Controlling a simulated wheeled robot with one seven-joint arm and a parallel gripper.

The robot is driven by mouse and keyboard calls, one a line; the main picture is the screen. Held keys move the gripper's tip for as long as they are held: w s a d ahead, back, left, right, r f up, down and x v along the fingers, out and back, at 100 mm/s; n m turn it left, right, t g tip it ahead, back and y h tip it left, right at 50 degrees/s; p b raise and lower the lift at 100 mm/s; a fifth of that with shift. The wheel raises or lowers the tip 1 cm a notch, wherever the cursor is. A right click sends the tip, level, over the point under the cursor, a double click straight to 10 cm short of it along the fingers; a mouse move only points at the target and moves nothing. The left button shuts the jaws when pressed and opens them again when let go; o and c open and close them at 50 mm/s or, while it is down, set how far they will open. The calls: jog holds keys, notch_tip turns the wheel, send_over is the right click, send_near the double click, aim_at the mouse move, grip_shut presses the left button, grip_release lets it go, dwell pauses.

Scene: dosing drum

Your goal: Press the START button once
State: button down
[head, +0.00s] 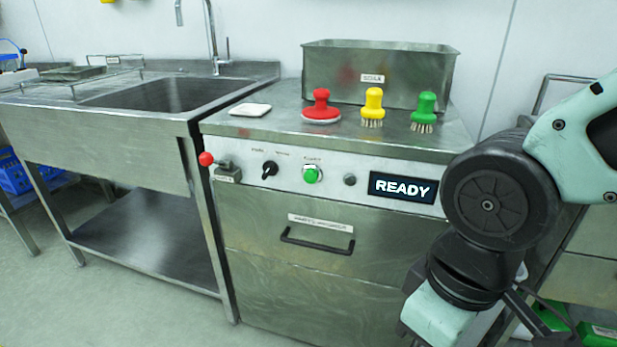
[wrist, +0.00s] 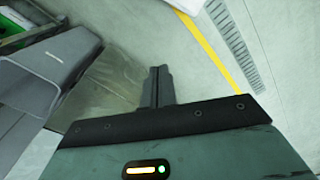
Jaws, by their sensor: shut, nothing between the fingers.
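The green button (head: 311,174) sits on the front panel of the steel cabinet, under a small label too small to read. To its right on the same panel, a display (head: 403,187) reads READY. My arm is at the right of the head view, in front of the cabinet's right side, and its gripper end is low and cut off by the frame. In the wrist view my gripper (wrist: 160,72) is shut with its fingers together and empty, over the floor. The button does not show in the wrist view, and my gripper is well apart from it.
The panel also has a black rotary knob (head: 269,169), a dark round fitting (head: 350,179) and a red-knobbed lever (head: 206,159). Red (head: 321,106), yellow (head: 373,106) and green (head: 424,111) brushes and a steel bin (head: 400,62) stand on top. A drawer handle (head: 316,242) juts out below.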

aim_at(311, 176)
jog(key=w+a+r+n+t+y+p, duration=0.2)
jog(key=w+a+t+y+p, duration=0.1)
jog(key=w+a+p, duration=0.85)
jog(key=w+a+f+n+t+p, duration=0.2)
jog(key=w+n+t+p, duration=0.6)
jog(key=w+p, duration=0.5)
jog(key=shift+w+a+n+t+y+p, duration=0.15)
jog(key=shift+a+n+t+y+p, duration=0.2)
jog(key=shift+a+t, duration=0.3)
jog(key=shift+w+d+b, duration=0.15)
jog(key=shift+w+d, duration=0.35)
jog(key=shift+w, duration=0.85)
jog(key=shift+w+d+b, duration=0.15)
jog(key=shift+w+d, duration=0.3)
jog(key=shift+w, duration=0.95)
jog(key=shift+w+d+b, duration=0.15)
jog(key=shift+w+d, duration=0.35)
jog(key=shift+w, duration=0.85)
jog(key=shift+w, duration=0.1)
jog(key=shift+w+d, duration=0.15)
jog(key=shift+w, duration=0.15)
